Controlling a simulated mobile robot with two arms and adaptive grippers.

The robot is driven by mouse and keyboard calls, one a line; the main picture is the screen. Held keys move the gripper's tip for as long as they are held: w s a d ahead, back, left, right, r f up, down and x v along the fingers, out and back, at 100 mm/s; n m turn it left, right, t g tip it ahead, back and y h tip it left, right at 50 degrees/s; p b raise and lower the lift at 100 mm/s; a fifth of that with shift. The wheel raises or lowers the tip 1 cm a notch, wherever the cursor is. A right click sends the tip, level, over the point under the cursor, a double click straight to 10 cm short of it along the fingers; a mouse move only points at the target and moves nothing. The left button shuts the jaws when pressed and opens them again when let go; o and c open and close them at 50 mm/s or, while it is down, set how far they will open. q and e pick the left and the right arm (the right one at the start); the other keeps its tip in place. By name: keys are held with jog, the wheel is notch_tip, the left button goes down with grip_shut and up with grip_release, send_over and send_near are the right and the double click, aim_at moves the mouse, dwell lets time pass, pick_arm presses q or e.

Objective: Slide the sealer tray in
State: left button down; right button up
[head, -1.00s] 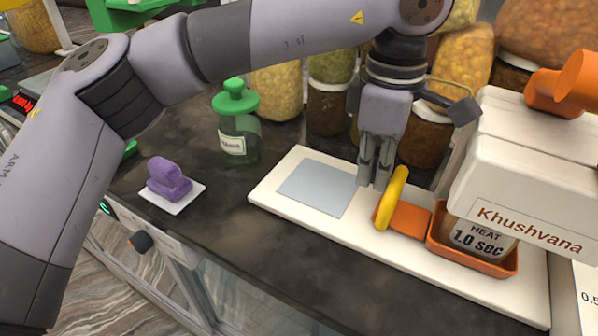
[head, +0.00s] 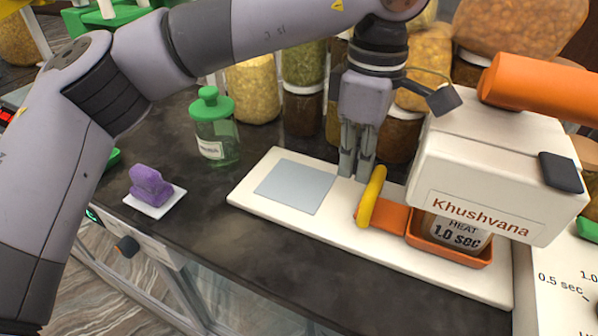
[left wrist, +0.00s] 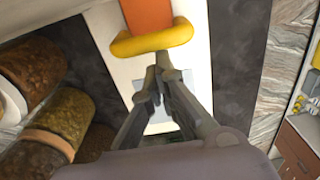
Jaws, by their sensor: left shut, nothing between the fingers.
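The sealer tray (head: 447,250) is orange, with an orange tongue and an upright yellow handle (head: 371,197) at its left end. It lies on the white base plate (head: 300,232), its right part under the sealer's white head (head: 490,170). A jar labelled "HEAT 1.0 sec" (head: 455,232) stands in the tray, its top hidden by the head. My left gripper (head: 357,172) points down just left of the handle, shut and empty. In the left wrist view the handle (left wrist: 152,40) lies just beyond the fingertips (left wrist: 155,75). My right gripper is not in view.
Several filled jars (head: 253,90) stand behind the base plate. A green-lidded jar (head: 214,130) and a purple block (head: 150,184) on a white pad stand at the left. The orange lever (head: 545,88) tops the sealer. The dark counter front is clear.

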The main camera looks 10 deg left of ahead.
pick_arm(q)
jog(key=r, duration=0.1)
jog(key=d+r+p, duration=0.1)
jog(key=s+d+r, duration=0.1)
jog(key=r, duration=0.1)
jog(key=shift+p, duration=0.4)
jog(key=shift+w+a+r+p, duration=0.2)
jog(key=shift+r+p, duration=0.15)
jog(key=shift+r, duration=0.2)
jog(key=shift+w+a+r+p, duration=0.2)
jog(key=shift+r+p, duration=0.15)
jog(key=shift+r, duration=0.15)
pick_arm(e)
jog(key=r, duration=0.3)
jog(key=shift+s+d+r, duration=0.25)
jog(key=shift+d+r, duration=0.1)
pick_arm(q)
jog(key=shift+a, duration=0.1)
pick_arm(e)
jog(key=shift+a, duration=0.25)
